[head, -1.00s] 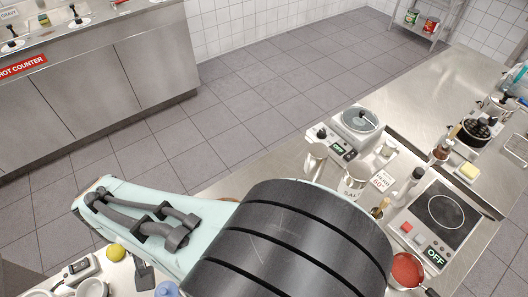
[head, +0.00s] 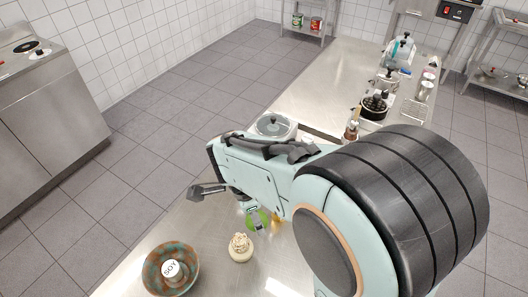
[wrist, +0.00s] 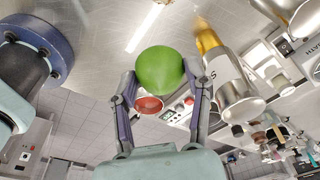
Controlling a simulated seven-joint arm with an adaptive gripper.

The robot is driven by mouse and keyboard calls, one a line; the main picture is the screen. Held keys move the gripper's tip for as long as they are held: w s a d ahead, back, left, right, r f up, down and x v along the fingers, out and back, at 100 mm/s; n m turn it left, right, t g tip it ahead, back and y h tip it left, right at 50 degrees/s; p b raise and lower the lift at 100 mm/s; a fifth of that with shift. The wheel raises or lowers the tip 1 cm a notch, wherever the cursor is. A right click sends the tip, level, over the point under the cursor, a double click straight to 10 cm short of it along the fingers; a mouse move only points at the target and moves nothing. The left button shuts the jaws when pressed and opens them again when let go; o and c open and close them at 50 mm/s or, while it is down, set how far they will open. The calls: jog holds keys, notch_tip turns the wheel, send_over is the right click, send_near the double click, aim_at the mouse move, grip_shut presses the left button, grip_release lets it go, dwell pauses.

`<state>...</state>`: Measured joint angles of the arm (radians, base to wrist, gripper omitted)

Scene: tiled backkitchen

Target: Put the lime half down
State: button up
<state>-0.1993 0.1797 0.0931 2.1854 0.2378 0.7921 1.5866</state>
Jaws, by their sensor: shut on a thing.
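The lime half (wrist: 160,70) shows as a rounded green shape in the wrist view, its skin toward the camera. My gripper (wrist: 160,82) is shut on it, one finger on each side. In the head view the lime half (head: 262,217) shows partly below my arm, near the steel counter (head: 212,222). Its cut face is hidden. I cannot tell whether it touches the counter or hangs just above it.
A brown-green bowl (head: 155,283) with a soy container (head: 171,268) stands at the counter's near left. A cream-coloured lumpy item (head: 240,248) is right of it. A silver salt container (wrist: 229,88) is close beside my gripper. A lidded pot (head: 273,124) stands behind my arm.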

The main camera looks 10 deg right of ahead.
jog(key=s+d+m+g, duration=0.1)
jog(key=s+d+m, duration=0.3)
jog(key=d+m, duration=0.6)
jog(key=shift+y, duration=0.3)
notch_tip(320, 180, down, 18)
jog(key=shift+w+d+r, duration=0.1)
jog(key=shift+w+r, duration=0.05)
jog(key=o, duration=1.1)
jog(key=shift+o, duration=0.2)
